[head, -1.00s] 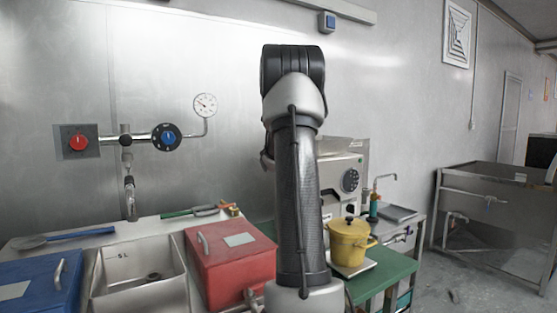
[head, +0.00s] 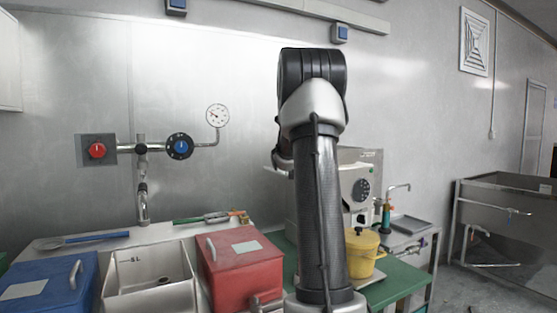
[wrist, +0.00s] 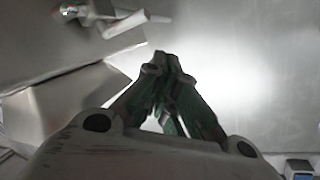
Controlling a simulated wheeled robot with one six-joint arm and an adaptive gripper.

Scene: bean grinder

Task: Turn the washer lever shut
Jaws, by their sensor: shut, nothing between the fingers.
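In the wrist view my gripper (wrist: 166,66) is shut and empty, its fingertips together in front of a pale, bright surface. A blurred pale bar-like fitting (wrist: 135,22) on metal pipework lies at the upper left of that view, apart from the fingertips. I cannot tell whether it is the washer lever. In the head view a steel tub (head: 505,235) with thin pipes and a small lever-like fitting (head: 518,211) stands at the far right. Which fitting is the washer lever is unclear. My upright arm fills the middle of the head view, and the gripper is hidden there.
A red box (head: 240,270), a blue box (head: 45,290) and a sink (head: 150,290) are at the lower left. A yellow pot (head: 362,252) stands by a grey machine (head: 360,165). Wall pipework carries a red knob (head: 97,150). Floor shows at the right.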

